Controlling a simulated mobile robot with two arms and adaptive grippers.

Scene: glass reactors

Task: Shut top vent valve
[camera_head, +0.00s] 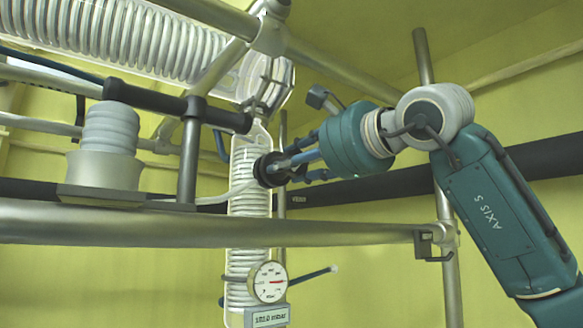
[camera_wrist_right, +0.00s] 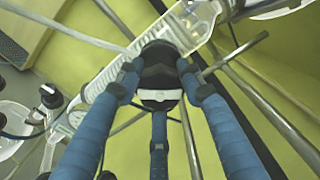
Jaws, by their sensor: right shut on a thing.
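The top vent valve has a round black knob (camera_head: 270,169) in front of the upright glass coil column (camera_head: 250,205) in the head view. My right gripper (camera_head: 284,167) reaches it from the right, with its blue fingers at the knob. In the right wrist view the black knob (camera_wrist_right: 160,70) sits between the fingertips of my right gripper (camera_wrist_right: 160,78), which is shut on it. A third finger lies below the knob. The valve body behind the knob is hidden, so its turn position cannot be told. My left gripper is not in view.
A pressure gauge (camera_head: 268,282) with a label plate hangs low on the column. A horizontal metal rail (camera_head: 150,225) crosses in front, and a grey stirrer motor (camera_head: 108,150) stands at left. Metal frame poles (camera_head: 447,270) stand near my right arm.

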